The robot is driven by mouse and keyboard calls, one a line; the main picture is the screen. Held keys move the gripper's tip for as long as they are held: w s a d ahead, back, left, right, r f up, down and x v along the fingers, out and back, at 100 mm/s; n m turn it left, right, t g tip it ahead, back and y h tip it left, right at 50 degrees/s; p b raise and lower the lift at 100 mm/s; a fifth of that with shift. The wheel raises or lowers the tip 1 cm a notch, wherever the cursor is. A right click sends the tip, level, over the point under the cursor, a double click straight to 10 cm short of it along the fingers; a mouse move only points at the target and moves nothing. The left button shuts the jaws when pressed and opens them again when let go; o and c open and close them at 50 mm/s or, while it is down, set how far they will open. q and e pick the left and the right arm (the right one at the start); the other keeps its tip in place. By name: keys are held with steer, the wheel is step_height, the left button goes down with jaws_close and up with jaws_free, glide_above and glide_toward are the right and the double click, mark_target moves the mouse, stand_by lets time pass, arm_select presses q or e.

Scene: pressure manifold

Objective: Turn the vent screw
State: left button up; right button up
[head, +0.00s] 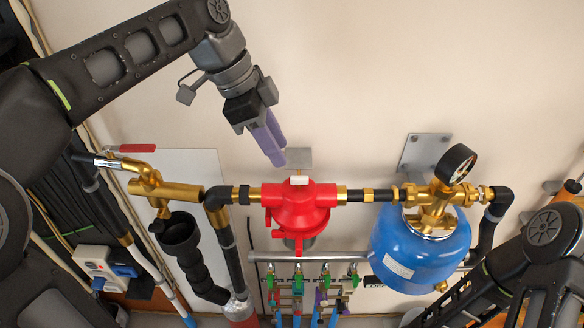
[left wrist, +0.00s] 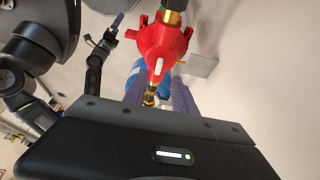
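A red valve body (head: 299,207) sits in the brass and black pipe line, with a small white piece (head: 299,180) on top that may be the vent screw. In the left wrist view the red body (left wrist: 160,42) and the white piece (left wrist: 159,70) lie just beyond my fingers. My left gripper (head: 277,155) hangs above and slightly left of the white piece, apart from it. Its purple fingers stand apart in the left wrist view (left wrist: 158,100), with nothing held between them. My right gripper (left wrist: 112,30) shows small in the left wrist view; its opening is unclear.
A blue tank (head: 420,250) with a gauge (head: 455,164) hangs at the right. A brass valve with a red lever (head: 138,148) and a black funnel (head: 180,240) are at the left. A grey plate (head: 298,158) is behind the red body. The upper wall is clear.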

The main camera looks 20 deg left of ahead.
mark_target(294, 177)
arm_select(q)
steer(key=p+x, duration=0.1)
steer(key=x, duration=0.6)
steer(key=shift+d+f, duration=0.1)
steer(key=shift+c, duration=0.5)
jaws_close()
